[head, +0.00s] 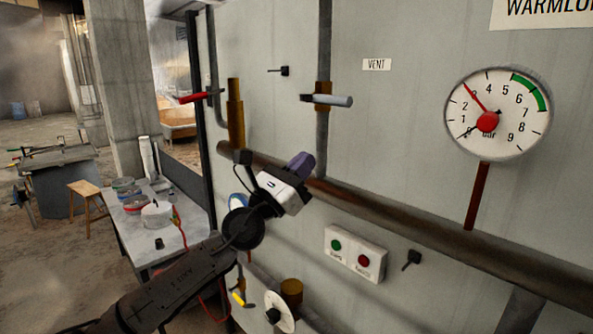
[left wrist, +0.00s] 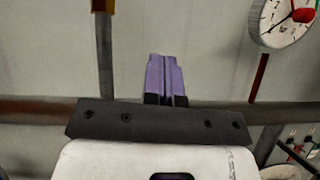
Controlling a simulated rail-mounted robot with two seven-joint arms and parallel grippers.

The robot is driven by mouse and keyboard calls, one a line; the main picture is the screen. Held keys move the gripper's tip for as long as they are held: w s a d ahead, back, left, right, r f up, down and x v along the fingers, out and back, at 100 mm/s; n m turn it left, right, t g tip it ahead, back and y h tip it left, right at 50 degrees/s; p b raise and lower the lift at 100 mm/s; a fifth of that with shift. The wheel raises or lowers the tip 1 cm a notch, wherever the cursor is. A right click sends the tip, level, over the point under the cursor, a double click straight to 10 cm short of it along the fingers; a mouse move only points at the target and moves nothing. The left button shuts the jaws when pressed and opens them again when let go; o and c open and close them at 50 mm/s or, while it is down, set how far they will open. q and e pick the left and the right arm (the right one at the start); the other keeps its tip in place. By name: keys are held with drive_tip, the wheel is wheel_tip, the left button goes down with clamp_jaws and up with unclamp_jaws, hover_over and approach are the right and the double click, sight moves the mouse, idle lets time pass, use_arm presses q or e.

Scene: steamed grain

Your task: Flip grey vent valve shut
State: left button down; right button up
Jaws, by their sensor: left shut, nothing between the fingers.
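The grey vent valve handle (head: 330,100) sticks out horizontally to the right from a brass fitting (head: 322,94) on a vertical pipe, left of and below the VENT label (head: 376,64). My left gripper (head: 302,164) is below the handle and apart from it, in front of the wall near the thick horizontal pipe. Its purple fingers are together and empty; they also show in the left wrist view (left wrist: 166,78). In that view the lower end of the brass fitting (left wrist: 103,6) shows at the top, and the grey handle is not visible. My right gripper is not in view.
A red-handled valve (head: 199,97) is to the left. A gauge (head: 498,113) is at right, its needle near 3. The rusty horizontal pipe (head: 430,225) crosses the wall. Below it are a button box (head: 355,254) and a white wheel (head: 279,312). A cluttered table (head: 150,237) stands left.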

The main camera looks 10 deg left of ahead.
use_arm(q)
drive_tip(key=shift+v, duration=1.1)
